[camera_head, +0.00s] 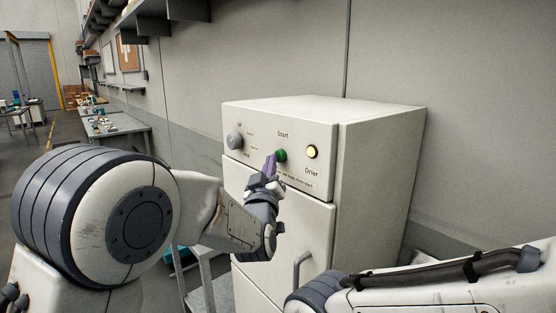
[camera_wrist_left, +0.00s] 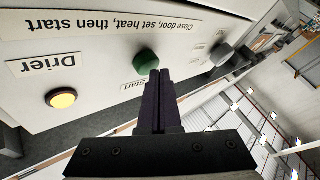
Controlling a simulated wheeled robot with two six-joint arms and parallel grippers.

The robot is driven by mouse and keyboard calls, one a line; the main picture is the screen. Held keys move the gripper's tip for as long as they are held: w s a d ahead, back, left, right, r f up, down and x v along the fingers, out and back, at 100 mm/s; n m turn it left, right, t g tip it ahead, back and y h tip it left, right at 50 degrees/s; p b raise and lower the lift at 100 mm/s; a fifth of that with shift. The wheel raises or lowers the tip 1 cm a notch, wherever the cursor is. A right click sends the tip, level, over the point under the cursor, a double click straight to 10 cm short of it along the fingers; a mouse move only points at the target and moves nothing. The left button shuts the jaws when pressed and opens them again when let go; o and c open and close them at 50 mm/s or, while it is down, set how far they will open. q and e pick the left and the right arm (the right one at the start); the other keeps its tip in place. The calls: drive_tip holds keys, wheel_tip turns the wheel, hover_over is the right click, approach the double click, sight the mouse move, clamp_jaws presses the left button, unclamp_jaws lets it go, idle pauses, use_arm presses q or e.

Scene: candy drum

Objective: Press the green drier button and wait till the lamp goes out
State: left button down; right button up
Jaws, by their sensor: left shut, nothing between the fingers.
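The white drier (camera_head: 384,150) stands against the wall with its door closed. The green start button (camera_head: 281,156) is on its upper panel under the word "Start". It also shows in the left wrist view (camera_wrist_left: 146,62). The round lamp (camera_head: 312,152) to its right glows yellow, and it glows in the left wrist view too (camera_wrist_left: 61,99). My left gripper (camera_head: 270,161) is shut and empty, its purple fingertips close beside the green button. I cannot tell whether they touch it. My right gripper is out of view; only part of my right arm shows at the lower right.
A grey heat knob (camera_head: 235,142) sits left of the button, and a door handle (camera_head: 302,268) is below the panel. A workbench (camera_head: 118,128) with small items stands at the left along the wall. A shelf (camera_head: 165,15) hangs above.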

use_arm(q)
drive_tip(key=shift+s+a, duration=0.25)
drive_tip(key=shift+a, duration=0.1)
drive_tip(key=shift+a, duration=0.1)
drive_tip(key=s+a+b, duration=0.1)
drive_tip(key=a, duration=0.1)
drive_tip(key=s+a+b, duration=0.2)
idle(0.4)
idle(0.4)
